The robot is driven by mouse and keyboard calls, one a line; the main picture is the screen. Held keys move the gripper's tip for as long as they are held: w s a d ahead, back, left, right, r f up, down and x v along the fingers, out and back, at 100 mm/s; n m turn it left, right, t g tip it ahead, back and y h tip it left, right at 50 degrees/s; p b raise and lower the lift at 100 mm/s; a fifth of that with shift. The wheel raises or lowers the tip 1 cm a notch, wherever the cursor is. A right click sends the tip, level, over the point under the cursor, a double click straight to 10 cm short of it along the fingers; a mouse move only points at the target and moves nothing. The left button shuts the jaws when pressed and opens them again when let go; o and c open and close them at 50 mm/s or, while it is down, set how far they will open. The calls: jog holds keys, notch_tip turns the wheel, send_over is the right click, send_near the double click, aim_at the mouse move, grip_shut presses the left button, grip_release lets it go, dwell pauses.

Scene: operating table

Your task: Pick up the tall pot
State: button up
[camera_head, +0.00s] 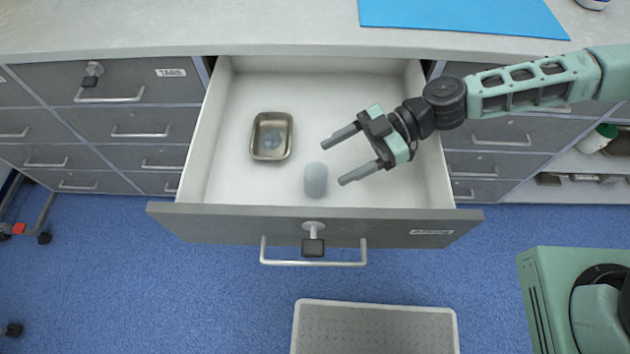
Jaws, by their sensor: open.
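A small grey rounded cylinder (316,180), which looks like the tall pot, stands in the open drawer (240,130) near its front wall. My gripper (334,159) comes in from the right over the drawer. Its two fingers are spread apart and empty, pointing left and slightly down in the picture. The fingertips are close to the pot, one above it and one to its right in the picture. I cannot tell how high the fingers are above the drawer floor.
A metal tray (258,153) with something small and bluish inside sits left of the pot. The drawer walls surround both. The drawer front (200,222) has a handle (313,262). A blue mat (450,14) lies on the countertop (150,25). The drawer's left back floor is clear.

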aim_at(315, 174)
jog(key=x, duration=0.3)
jog(key=p+x, duration=0.1)
jog(key=x, duration=0.2)
jog(key=shift+f, duration=0.3)
jog(key=c, duration=1.1)
